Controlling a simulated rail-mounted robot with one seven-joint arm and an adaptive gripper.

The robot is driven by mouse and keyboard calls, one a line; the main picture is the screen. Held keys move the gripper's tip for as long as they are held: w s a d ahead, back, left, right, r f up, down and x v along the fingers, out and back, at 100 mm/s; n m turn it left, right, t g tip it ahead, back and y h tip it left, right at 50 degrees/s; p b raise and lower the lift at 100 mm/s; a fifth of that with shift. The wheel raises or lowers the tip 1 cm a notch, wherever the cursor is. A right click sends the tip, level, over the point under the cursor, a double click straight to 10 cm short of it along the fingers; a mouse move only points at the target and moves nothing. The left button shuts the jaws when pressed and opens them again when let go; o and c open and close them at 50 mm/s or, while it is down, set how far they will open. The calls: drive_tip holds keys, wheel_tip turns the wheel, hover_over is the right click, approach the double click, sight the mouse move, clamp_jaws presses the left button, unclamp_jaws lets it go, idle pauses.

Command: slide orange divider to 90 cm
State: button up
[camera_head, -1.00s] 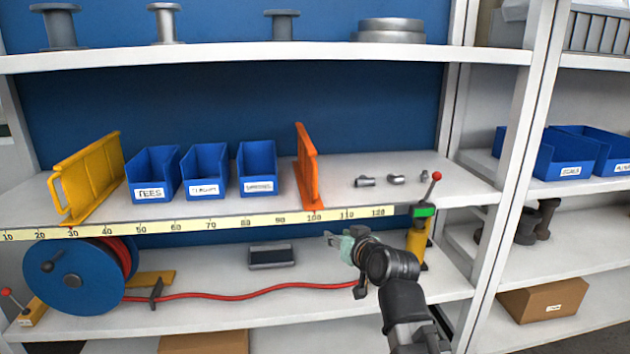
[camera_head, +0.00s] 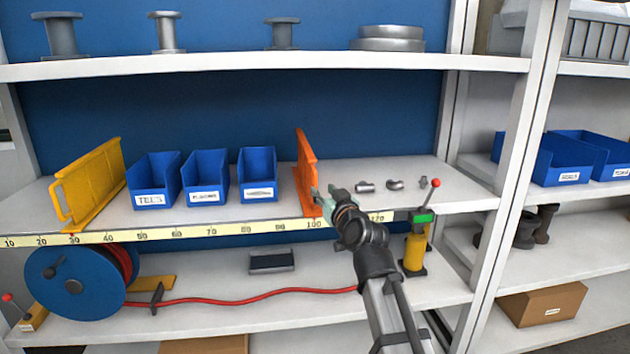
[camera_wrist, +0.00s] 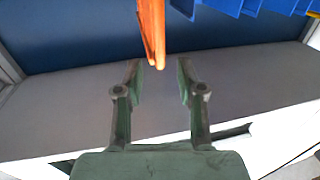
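The orange divider (camera_head: 306,172) stands upright on the middle shelf, its front edge close to the 100 mark of the yellow ruler strip (camera_head: 200,227) along the shelf edge. My gripper (camera_head: 324,197) is at the divider's front right in the head view. In the wrist view the orange divider (camera_wrist: 152,30) is ahead of my gripper (camera_wrist: 158,70), above the gap between the two green fingers. The fingers are apart with nothing between them. Contact between gripper and divider cannot be told in the head view.
Several blue bins (camera_head: 205,176) stand left of the divider, with a gap between the nearest and the divider. A yellow divider (camera_head: 90,186) stands further left. Small pipe fittings (camera_head: 394,185) lie to the right. A red-knobbed yellow device (camera_head: 416,245) is below right.

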sight(316, 184)
drive_tip(key=p+x, duration=0.1)
drive_tip(key=x, duration=0.6)
drive_tip(key=shift+w, duration=0.1)
clamp_jaws()
